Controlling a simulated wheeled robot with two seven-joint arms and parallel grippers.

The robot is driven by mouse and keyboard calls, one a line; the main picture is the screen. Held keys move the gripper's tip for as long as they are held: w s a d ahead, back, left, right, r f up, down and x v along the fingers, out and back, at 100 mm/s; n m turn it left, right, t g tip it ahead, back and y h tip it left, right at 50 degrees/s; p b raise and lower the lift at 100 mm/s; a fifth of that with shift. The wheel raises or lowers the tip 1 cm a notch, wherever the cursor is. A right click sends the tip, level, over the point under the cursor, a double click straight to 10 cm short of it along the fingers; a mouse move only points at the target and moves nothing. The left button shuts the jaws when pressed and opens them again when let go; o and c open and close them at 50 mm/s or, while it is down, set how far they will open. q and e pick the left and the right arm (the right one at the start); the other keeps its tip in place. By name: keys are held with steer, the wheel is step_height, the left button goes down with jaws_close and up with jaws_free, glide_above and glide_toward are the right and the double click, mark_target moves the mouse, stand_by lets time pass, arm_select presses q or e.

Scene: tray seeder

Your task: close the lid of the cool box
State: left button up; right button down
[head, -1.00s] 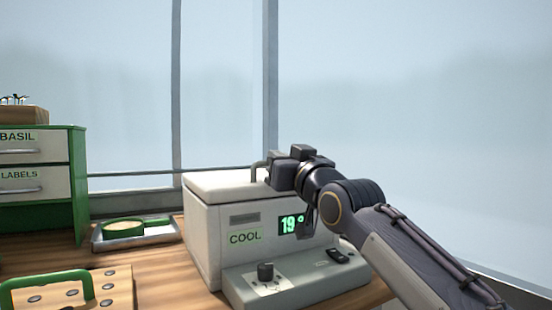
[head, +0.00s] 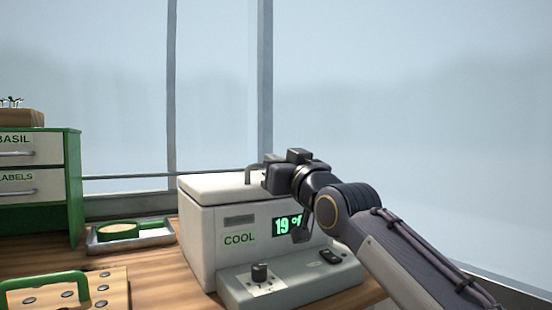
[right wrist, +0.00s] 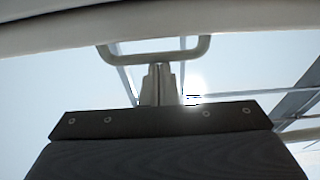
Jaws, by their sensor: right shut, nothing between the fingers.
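The white cool box (head: 198,240) stands on the wooden bench in the head view, with a COOL label and a green display reading 19. Its lid (head: 215,185) lies over the top, flat or nearly flat. The right part is hidden behind my arm, so I cannot tell if it is fully down. The lid's handle (head: 248,176) shows beside my right gripper (head: 278,178); it also shows in the right wrist view (right wrist: 150,58). There my right gripper's fingers (right wrist: 158,72) are shut and empty, their tips at the handle bar. My left gripper is out of view.
A grey control panel (head: 300,287) with a knob juts out in front of the box. A metal tray (head: 150,240) with a green ring-shaped item lies to its left. Green drawers (head: 75,190) and a green-handled wooden board (head: 110,290) are further left. Window panes stand behind.

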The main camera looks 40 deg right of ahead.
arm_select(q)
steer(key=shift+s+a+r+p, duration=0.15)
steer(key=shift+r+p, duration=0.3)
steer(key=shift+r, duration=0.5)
arm_select(e)
steer(key=s+a+f, duration=0.1)
steer(key=s+f, duration=0.3)
steer(key=s, duration=0.3)
steer(key=shift+a, duration=0.4)
